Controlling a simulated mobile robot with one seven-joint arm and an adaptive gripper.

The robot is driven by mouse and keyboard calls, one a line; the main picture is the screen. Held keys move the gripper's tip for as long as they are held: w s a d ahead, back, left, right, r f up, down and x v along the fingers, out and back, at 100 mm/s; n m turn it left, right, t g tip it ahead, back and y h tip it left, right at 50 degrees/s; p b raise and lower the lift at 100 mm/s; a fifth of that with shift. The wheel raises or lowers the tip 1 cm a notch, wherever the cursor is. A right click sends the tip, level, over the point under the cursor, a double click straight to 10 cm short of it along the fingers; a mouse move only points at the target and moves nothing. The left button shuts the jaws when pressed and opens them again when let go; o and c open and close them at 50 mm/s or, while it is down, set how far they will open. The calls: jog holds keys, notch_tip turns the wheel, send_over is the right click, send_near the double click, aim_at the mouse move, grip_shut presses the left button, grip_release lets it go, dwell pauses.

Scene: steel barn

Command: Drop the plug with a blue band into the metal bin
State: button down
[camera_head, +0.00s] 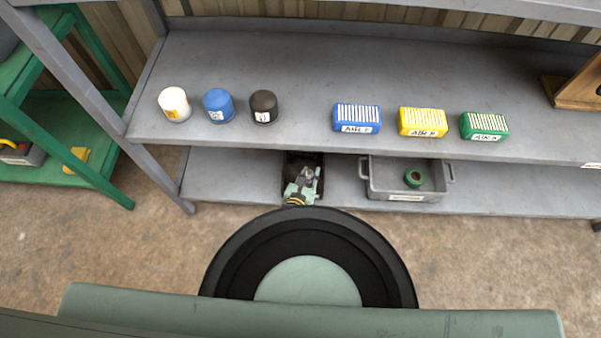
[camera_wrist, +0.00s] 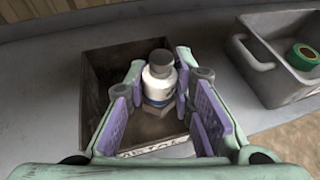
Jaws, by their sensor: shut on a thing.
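The plug (camera_wrist: 158,84) is white with a grey top, a blue band low on its body and a brownish hex part beneath. My gripper (camera_wrist: 158,98) is shut on it, with a purple-padded finger on each side. The metal bin (camera_wrist: 98,62) is a dark open box whose front label is partly hidden. In the wrist view the plug is over the bin's opening; how far above the floor I cannot tell. In the head view my gripper (camera_head: 302,182) is at the bin (camera_head: 318,160) on the lower shelf and hides the plug.
A grey bin (camera_head: 375,188) with a green ring (camera_head: 414,178) stands to the right on the lower shelf (camera_head: 235,175). The upper shelf (camera_head: 300,70) overhangs it, carrying white, blue and black canisters (camera_head: 263,107) and blue, yellow and green boxes (camera_head: 422,122).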

jog(key=w+r+m+g+h+p, duration=0.3)
jog(key=w+r+m+h, duration=0.3)
jog(key=w+r, duration=0.15)
notch_tip(320, 180, down, 6)
jog(key=b, duration=0.5)
jog(key=shift+a+b, duration=0.35)
jog(key=shift+a, duration=0.05)
jog(key=shift+f, duration=0.1)
jog(key=c, duration=1.3)
grip_release()
jog(key=v, duration=1.2)
jog(key=shift+r, duration=0.25)
